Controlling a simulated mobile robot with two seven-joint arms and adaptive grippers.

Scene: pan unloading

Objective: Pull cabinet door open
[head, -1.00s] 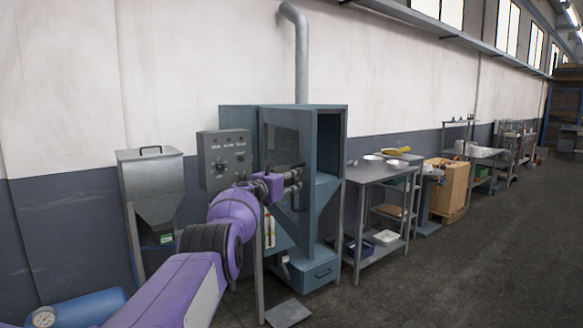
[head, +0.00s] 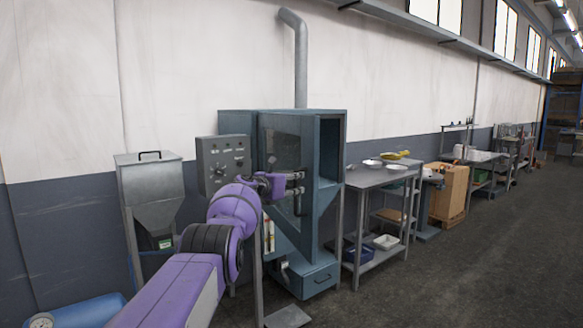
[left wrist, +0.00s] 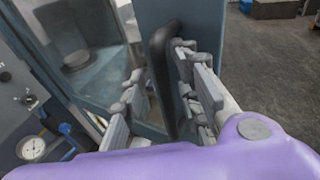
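The blue-grey cabinet (head: 330,232) stands by the wall, centre of the head view. Its front has a window panel (head: 284,140), and a dark opening shows at its right side. In the left wrist view, a black handle (left wrist: 161,55) stands on a blue-grey panel (left wrist: 192,22), which I take for the door. My left gripper (head: 296,186) is in front of the cabinet. In the left wrist view its fingers (left wrist: 163,98) are apart, one on each side of the handle. The right finger is close to the handle; a gap shows on the left. My right gripper is out of view.
A control box (head: 223,165) is left of the cabinet, with a metal hopper (head: 150,190) beyond it. A steel table (head: 372,178) with bowls stands close to the cabinet's right. A blue tank (head: 85,312) is at lower left. Floor is free at the right.

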